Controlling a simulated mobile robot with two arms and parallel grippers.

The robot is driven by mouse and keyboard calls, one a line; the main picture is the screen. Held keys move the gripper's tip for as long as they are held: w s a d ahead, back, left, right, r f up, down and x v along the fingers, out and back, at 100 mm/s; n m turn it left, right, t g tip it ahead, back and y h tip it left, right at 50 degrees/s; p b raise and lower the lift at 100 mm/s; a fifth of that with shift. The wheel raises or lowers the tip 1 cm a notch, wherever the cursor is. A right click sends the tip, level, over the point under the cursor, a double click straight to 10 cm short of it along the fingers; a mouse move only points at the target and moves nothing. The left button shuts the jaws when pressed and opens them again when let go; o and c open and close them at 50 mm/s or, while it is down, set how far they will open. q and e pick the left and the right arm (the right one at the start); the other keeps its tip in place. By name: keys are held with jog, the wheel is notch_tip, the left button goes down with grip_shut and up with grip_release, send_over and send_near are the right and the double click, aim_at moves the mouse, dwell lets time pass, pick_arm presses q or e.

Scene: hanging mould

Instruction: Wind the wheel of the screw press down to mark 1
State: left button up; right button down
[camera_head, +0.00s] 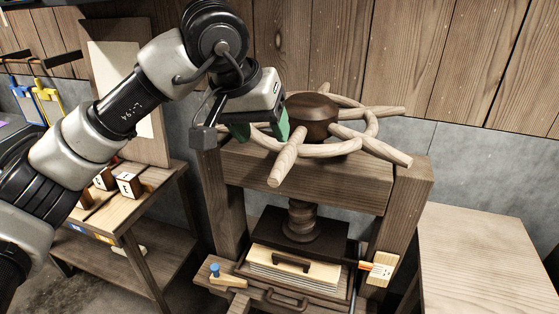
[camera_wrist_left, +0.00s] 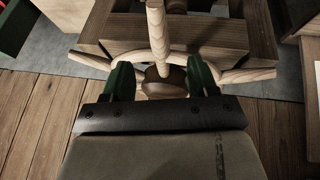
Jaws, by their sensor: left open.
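The screw press (camera_head: 305,180) is a dark wooden frame with a pale wooden spoked wheel (camera_head: 345,147) around a dark hub (camera_head: 312,116). The wheel has several projecting handles. My left gripper (camera_head: 262,130) is at the wheel's left side, its green fingers open. In the left wrist view the fingers (camera_wrist_left: 160,82) stand on either side of a spoke (camera_wrist_left: 157,35), apparently without clamping it. The screw (camera_head: 302,213) runs down to a dark pressing plate (camera_head: 300,238). A pale mark plate (camera_head: 382,268) with an orange pointer is on the right post; its marks are too small to read.
Under the plate lies a pale stack (camera_head: 295,268) with a dark handle. A blue-knobbed wooden piece (camera_head: 226,277) is at front left. A side table (camera_head: 130,205) with lettered blocks stands left; a bare table (camera_head: 485,255) stands right. A plank wall is behind.

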aim_at(278, 162)
pick_arm(q)
jog(key=p+x, duration=0.3)
jog(key=x, duration=0.5)
jog(key=shift+d+f, duration=0.2)
jog(key=shift+w+d+f, duration=0.1)
jog(key=shift+w+f, duration=0.05)
jog(key=shift+f, duration=0.35)
grip_shut()
